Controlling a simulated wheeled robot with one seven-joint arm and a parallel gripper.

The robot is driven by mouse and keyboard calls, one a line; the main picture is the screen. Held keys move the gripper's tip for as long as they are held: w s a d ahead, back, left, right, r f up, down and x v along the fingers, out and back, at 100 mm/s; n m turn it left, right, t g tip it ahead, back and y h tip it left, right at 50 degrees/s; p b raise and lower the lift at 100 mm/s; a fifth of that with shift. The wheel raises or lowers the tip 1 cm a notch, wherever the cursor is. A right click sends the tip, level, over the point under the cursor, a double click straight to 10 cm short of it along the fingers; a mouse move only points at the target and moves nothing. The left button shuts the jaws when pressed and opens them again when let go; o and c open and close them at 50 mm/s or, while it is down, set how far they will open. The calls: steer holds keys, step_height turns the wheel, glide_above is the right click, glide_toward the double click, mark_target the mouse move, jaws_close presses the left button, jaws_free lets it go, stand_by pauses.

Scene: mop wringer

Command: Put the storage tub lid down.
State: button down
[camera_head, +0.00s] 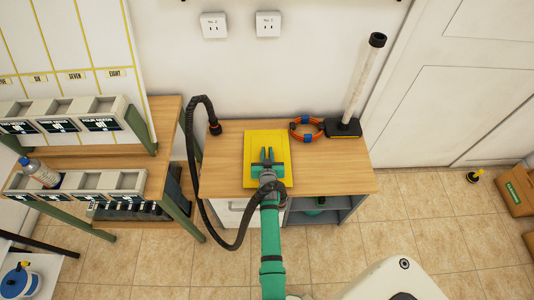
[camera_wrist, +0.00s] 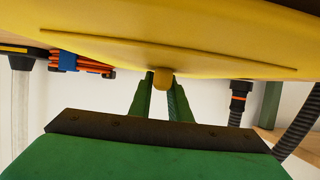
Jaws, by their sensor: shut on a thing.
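The storage tub lid is a yellow panel (camera_head: 259,139) over the middle of the wooden cabinet top in the head view. My green gripper (camera_head: 267,155) is over the lid's middle. In the wrist view the lid (camera_wrist: 100,28) fills the top of the picture, and its small knob (camera_wrist: 163,79) sits between my fingertips. My gripper is shut on the lid by this knob. The lid's far side is hidden in the wrist view. I cannot tell if the lid touches the cabinet top.
On the cabinet top (camera_head: 340,183), an orange cable coil (camera_head: 305,130) and a black-based clear tube (camera_head: 362,85) stand right of the lid. A black hose (camera_head: 190,150) loops at its left. A shelf with bins (camera_head: 75,185) is further left. Bare wood shows at the right front.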

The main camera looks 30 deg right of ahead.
steer(key=shift+f, duration=0.2)
steer(key=shift+f, duration=0.1)
steer(key=c, duration=1.6)
jaws_free()
steer(key=shift+c, duration=0.2)
steer(key=v, duration=1.2)
